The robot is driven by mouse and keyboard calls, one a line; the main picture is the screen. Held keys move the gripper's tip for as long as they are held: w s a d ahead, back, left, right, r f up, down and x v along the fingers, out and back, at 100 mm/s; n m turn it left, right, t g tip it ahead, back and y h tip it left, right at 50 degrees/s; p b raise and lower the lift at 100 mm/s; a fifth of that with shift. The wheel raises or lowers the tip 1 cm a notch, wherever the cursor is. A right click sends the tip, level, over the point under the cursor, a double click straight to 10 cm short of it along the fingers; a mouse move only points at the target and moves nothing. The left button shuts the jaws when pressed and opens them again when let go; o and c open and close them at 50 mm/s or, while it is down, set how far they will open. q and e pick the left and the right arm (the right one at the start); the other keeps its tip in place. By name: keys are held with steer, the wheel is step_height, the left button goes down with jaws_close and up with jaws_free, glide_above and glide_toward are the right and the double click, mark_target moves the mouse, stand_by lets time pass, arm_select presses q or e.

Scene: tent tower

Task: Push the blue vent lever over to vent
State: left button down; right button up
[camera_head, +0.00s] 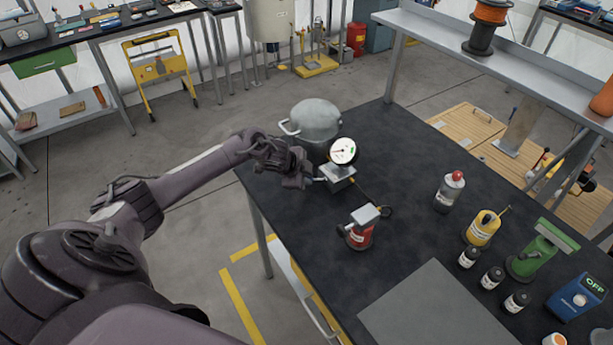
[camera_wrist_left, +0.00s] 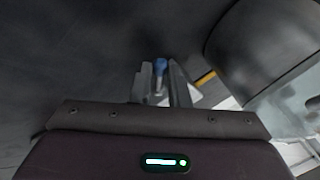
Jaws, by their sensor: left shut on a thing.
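The blue vent lever (camera_wrist_left: 160,67) shows in the left wrist view as a blue knob on a pale stem, between the two fingers of my left gripper (camera_wrist_left: 160,84). In the head view my left gripper (camera_head: 310,181) reaches in from the left to the small metal block (camera_head: 338,177) under a round white gauge (camera_head: 343,151), near the table's left edge. The gripper is shut on the lever. In the head view the lever is mostly hidden by the fingers, and I cannot tell its angle well. My right gripper is not in view.
A grey lidded pot (camera_head: 316,118) stands right behind the block and gripper. Bottles, a yellow can (camera_head: 482,228) and a green device (camera_head: 540,249) are at the right.

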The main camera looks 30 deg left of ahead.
arm_select(q)
steer(key=shift+s+d+r+n+y+p, duration=0.1)
steer(key=shift+s+d+n+y+p, duration=0.25)
steer(key=shift+n+p, duration=0.35)
steer(key=shift+s+d+r+n+y+p, duration=0.1)
steer(key=shift+d+n+y+p, duration=0.15)
steer(key=shift+n+y+p, duration=0.4)
steer(key=shift+s+d+f+n+y+p, duration=0.1)
steer(key=shift+s+d+n+y+p, duration=0.15)
steer(key=shift+d+n+p, duration=0.4)
steer(key=shift+s+d+n+y+p, duration=0.1)
steer(key=shift+d+n+y+p, duration=0.15)
steer(key=shift+n+y+p, duration=0.6)
steer(key=n, duration=0.1)
steer(key=d+n+y, duration=0.1)
steer(key=n, duration=0.1)
steer(key=shift+d+f+g, duration=0.15)
steer(key=shift+g, duration=0.25)
steer(key=shift+d+n+g+y+b, duration=0.25)
steer(key=shift+d+n+b, duration=0.05)
steer(key=shift+n, duration=0.35)
steer(key=shift+d+n+g+y+b, duration=0.25)
steer(key=shift+n+b, duration=0.05)
steer(key=shift+n, duration=0.3)
steer(key=shift+w+d+n+g+y+b, duration=0.1)
steer(key=shift+d+n+g+y+b, duration=0.2)
steer(key=shift+n, duration=0.35)
steer(key=shift+w+d+n+g+y+b, duration=0.1)
steer(key=shift+d+n+g+y+b, duration=0.15)
steer(key=shift+n, duration=0.4)
